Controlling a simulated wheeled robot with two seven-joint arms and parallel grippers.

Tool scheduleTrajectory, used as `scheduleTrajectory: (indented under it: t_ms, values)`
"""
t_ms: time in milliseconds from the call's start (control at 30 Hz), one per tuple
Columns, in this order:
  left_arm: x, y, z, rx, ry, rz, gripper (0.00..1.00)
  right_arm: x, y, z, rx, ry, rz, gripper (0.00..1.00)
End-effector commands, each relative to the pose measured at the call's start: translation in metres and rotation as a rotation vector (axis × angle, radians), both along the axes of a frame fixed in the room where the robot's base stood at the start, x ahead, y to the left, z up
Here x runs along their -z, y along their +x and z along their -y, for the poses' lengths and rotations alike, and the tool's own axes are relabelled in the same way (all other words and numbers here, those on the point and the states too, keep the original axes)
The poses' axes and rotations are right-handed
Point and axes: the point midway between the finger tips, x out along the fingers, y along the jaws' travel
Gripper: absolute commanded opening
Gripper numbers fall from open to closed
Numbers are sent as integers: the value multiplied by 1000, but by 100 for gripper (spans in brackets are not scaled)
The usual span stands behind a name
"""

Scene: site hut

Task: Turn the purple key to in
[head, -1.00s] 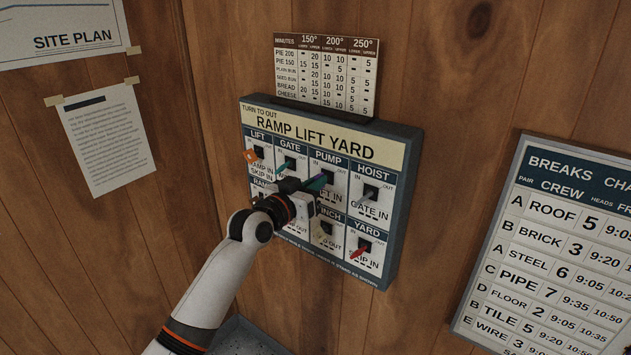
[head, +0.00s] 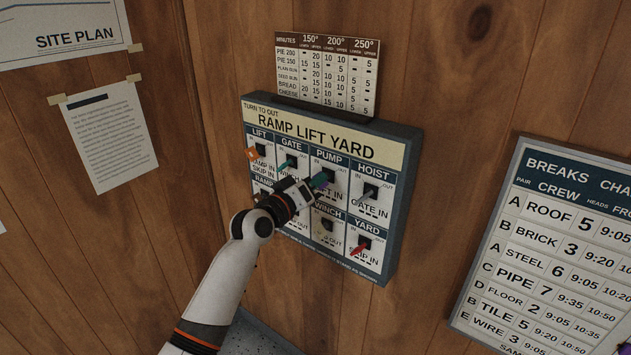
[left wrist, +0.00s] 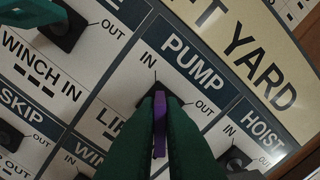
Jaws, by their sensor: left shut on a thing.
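The purple key (left wrist: 159,125) sits in the PUMP switch of the key panel (head: 398,225). My left gripper (head: 322,181) reaches in from the lower left at that switch. In the left wrist view its dark green fingers (left wrist: 160,110) are shut on the purple key, one on each side. The IN mark shows at the upper left of the key and the OUT mark at its right. The fingers and wrist hide much of the switch, so the key's exact angle is hard to tell. My right gripper is not seen.
A breaks chart (head: 545,250) hangs at the right.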

Motion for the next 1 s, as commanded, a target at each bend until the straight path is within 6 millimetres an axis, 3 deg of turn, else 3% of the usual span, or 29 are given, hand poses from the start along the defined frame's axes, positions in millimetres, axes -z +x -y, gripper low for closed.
scheduleTrajectory:
  t_ms: [400, 433, 567, 1000]
  values:
    - [-1, 0, 0, -1, -9, -4, 0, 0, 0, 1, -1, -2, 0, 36]
    - [-1, 0, 0, -1, -9, -4, 11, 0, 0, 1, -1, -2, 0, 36]
    - [-1, 0, 0, -1, -9, -4, 29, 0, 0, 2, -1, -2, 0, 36]
    - [1, -9, -7, 1, -7, -2, 29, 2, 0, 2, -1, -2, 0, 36]
